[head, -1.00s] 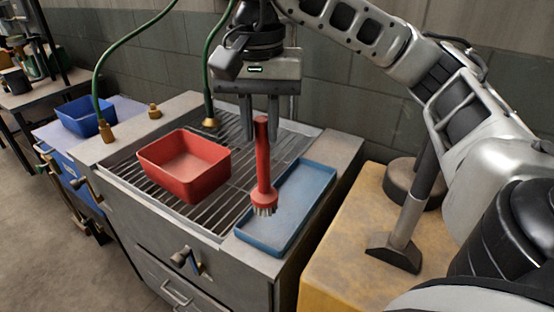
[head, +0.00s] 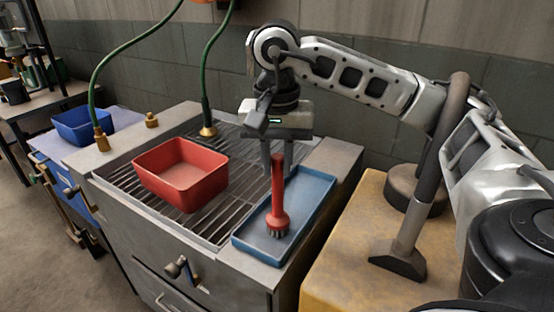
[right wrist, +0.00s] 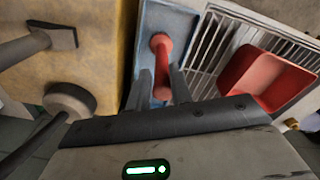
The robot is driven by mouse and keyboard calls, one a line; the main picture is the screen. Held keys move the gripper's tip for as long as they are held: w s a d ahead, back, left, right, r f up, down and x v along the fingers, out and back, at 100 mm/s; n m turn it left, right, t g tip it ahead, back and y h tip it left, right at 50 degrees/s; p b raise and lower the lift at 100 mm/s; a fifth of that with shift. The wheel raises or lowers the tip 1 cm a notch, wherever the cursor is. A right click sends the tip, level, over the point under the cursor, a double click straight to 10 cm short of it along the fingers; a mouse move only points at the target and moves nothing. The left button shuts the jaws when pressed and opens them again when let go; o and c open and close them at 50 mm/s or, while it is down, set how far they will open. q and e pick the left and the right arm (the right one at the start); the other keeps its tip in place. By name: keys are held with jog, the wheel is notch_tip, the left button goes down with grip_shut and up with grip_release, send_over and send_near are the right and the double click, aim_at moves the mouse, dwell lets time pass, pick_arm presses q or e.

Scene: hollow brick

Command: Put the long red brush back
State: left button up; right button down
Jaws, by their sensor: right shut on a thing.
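The long red brush (head: 278,200) hangs upright, bristles down, from my right gripper (head: 277,166), whose fingers are shut on the top of its handle. The brush head is over the shallow blue tray (head: 320,205); I cannot tell whether the bristles touch its floor. In the right wrist view the red brush (right wrist: 162,58) shows between the fingers of my right gripper (right wrist: 162,85), with the blue tray (right wrist: 168,16) behind it. My left gripper is not in view.
A red bin (head: 180,176) stands on the metal grate (head: 222,208), left of the tray. A green hose (head: 205,75) rises behind the grate. A yellow block (head: 335,265) with a dark round base (head: 402,182) is at the right. A blue bin (head: 82,127) sits far left.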

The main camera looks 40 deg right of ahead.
jog(key=shift+f, duration=0.15)
jog(key=c, duration=1.2)
grip_release()
pick_arm(q)
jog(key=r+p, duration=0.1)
jog(key=p, duration=0.1)
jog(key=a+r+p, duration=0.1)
jog(key=p, duration=0.1)
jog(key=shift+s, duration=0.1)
pick_arm(e)
notch_tip(320, 180, up, 12)
jog(key=shift+r, duration=0.2)
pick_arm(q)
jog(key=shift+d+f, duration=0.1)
pick_arm(e)
jog(key=shift+a, duration=0.1)
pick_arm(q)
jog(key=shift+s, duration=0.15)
pick_arm(e)
jog(key=shift+s+f, duration=0.1)
jog(key=shift+s, duration=0.05)
